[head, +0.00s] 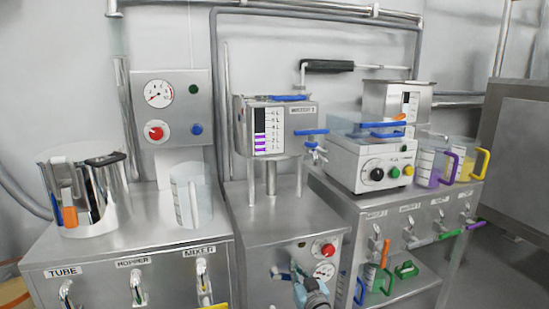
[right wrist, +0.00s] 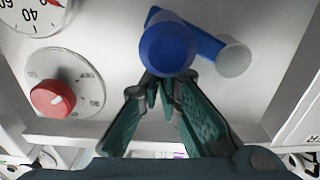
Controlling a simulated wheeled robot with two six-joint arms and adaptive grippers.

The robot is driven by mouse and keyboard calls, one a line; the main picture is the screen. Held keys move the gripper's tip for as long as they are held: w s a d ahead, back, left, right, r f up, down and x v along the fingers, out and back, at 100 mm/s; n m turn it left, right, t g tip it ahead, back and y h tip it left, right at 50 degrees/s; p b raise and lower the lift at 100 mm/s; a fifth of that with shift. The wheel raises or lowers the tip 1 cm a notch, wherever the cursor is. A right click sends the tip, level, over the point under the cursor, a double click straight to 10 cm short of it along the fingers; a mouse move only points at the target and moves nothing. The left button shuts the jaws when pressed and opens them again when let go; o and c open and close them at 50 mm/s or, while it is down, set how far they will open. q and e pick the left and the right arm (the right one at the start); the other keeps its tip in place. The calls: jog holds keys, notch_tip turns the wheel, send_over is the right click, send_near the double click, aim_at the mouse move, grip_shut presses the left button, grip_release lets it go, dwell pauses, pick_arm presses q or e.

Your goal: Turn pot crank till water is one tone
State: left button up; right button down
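The steel pot (head: 275,125) stands on posts over the middle cabinet. Its front gauge (head: 268,131) is black above with purple and white bands below; the water inside cannot be seen from here. In the right wrist view a blue crank (right wrist: 167,52) with a pale grey round hub (right wrist: 234,57) sticks out from the front panel. My right gripper (right wrist: 158,88) has teal fingers that converge just below the crank's blue end; nothing shows between them, and contact is unclear. In the head view my right gripper (head: 298,276) is at the middle cabinet's front. My left gripper is not in view.
A red knob (right wrist: 54,97) and a dial (right wrist: 32,14) sit close left of my right gripper. A clear jug (head: 190,202) and a steel container stand on the left cabinet. A white machine (head: 372,165) and coloured jugs stand at right.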

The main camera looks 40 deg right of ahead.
aim_at(306, 246)
jog(key=shift+d+f+b, duration=0.2)
jog(key=shift+f+b, duration=0.3)
jog(key=shift+f, duration=0.15)
jog(key=shift+d+f+b, duration=0.15)
jog(key=shift+f+b, duration=0.3)
jog(key=shift+f, duration=0.15)
jog(key=shift+w+a+f, duration=0.1)
jog(key=shift+w+f, duration=0.05)
jog(key=shift+r, duration=0.3)
jog(key=shift+d+r+p, duration=0.4)
jog(key=shift+r+p, duration=0.35)
jog(key=shift+r, duration=0.1)
jog(key=shift+s+d+r+p, duration=0.2)
jog(key=shift+d+r+p, duration=0.4)
jog(key=shift+r, duration=0.25)
jog(key=shift+s+d+r+p, duration=0.25)
jog(key=shift+d+r+p, duration=0.2)
jog(key=shift+r+p, duration=0.35)
jog(key=shift+s+d+r+p, duration=0.2)
jog(key=shift+d+r+p, duration=0.35)
jog(key=shift+r, duration=0.4)
jog(key=shift+f, duration=0.1)
jog(key=c, duration=1.9)
grip_release()
